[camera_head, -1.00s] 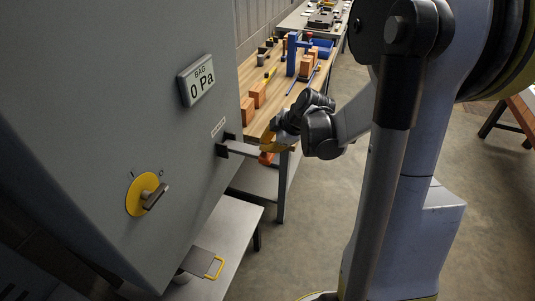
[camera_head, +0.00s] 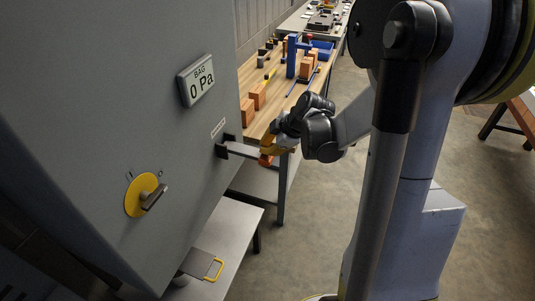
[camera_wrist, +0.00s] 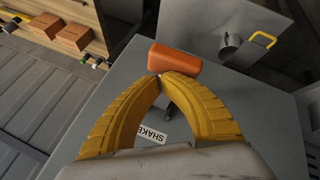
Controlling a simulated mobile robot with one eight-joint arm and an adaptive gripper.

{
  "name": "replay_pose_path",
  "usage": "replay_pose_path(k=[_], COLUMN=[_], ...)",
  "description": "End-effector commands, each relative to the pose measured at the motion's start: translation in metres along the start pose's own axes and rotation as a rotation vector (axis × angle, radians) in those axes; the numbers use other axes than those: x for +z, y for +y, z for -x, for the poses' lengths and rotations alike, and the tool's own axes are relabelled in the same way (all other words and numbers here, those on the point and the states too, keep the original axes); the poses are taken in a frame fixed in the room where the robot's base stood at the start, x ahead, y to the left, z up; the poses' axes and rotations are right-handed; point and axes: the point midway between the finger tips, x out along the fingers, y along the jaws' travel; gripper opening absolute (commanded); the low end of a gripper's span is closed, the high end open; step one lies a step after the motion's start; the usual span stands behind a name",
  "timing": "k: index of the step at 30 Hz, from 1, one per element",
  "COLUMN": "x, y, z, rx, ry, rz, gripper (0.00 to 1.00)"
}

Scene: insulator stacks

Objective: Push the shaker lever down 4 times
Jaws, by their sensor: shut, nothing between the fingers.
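The shaker lever (camera_head: 240,150) is a grey bar that sticks out from a slot in the side of a large grey cabinet. Its orange handle (camera_head: 266,160) is at the outer end and also shows in the wrist view (camera_wrist: 174,64). My gripper (camera_wrist: 160,77) has its yellow fingers shut, with the tips meeting at the handle's near edge. In the head view my gripper (camera_head: 268,146) is right at the handle, above it. Whether the tips touch the handle I cannot tell. The SHAKER label (camera_wrist: 150,134) is partly hidden by a finger.
The cabinet (camera_head: 120,110) carries a gauge (camera_head: 196,80) reading 0 Pa and a yellow rotary switch (camera_head: 147,195). A wooden workbench (camera_head: 262,114) with orange bricks and tools stands behind my gripper. Floor is open to the right.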

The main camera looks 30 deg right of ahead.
Motion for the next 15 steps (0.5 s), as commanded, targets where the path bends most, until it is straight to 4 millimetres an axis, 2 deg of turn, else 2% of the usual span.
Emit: replay_pose_path(k=[15], x=[0.0031], y=[-0.0030], z=[-0.0056], rx=[0.000], ry=[0.000], rz=[0.000], gripper=[0.00])
